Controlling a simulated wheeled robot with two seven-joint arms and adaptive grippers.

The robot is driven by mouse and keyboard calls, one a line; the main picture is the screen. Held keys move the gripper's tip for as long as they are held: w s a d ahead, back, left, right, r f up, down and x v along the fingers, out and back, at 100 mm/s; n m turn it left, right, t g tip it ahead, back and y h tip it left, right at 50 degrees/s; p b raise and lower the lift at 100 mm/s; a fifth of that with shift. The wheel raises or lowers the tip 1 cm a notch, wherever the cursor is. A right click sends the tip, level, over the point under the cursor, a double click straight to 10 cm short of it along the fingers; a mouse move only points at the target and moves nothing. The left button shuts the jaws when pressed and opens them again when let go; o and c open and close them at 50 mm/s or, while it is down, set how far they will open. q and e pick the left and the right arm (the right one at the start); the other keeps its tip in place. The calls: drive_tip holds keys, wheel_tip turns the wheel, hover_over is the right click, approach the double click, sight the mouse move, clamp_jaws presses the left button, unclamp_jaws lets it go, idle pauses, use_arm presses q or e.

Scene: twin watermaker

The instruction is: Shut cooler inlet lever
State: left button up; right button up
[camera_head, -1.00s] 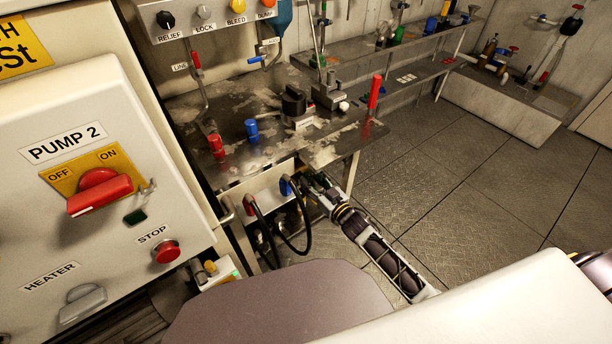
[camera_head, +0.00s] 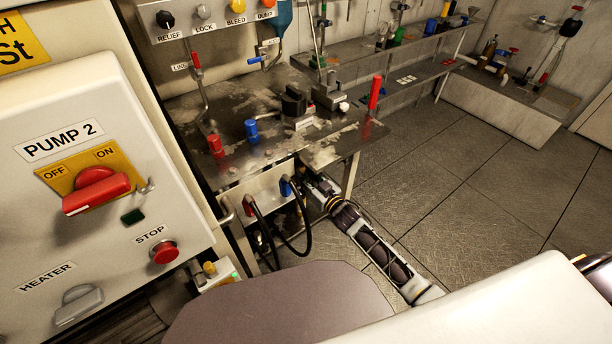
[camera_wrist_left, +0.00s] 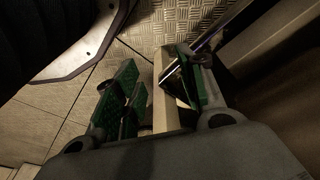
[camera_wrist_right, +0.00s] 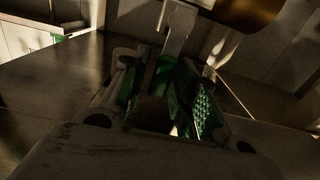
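I cannot tell for sure which lever is the cooler inlet lever; no readable label names it. A red-handled lever (camera_head: 196,62) and a blue-handled lever (camera_head: 256,60) hang on pipes behind the steel bench. My right gripper (camera_head: 312,185) is low at the bench's front edge, beside a blue connector (camera_head: 286,187). In the right wrist view its green-padded fingers (camera_wrist_right: 168,85) are apart, with a pale flat bar (camera_wrist_right: 179,28) just beyond the tips. My left gripper is outside the head view. In the left wrist view its fingers (camera_wrist_left: 155,95) are apart, with a beige strip (camera_wrist_left: 162,108) between or behind them; contact is unclear.
A white panel with the PUMP 2 switch (camera_head: 95,190) stands at left. Black hoses (camera_head: 290,238) hang below the bench. Floor at right (camera_head: 450,190) is clear.

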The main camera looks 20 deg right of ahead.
use_arm(q)
drive_tip(key=shift+s+f, duration=0.15)
drive_tip(key=shift+f, duration=0.05)
use_arm(e)
clamp_jaws()
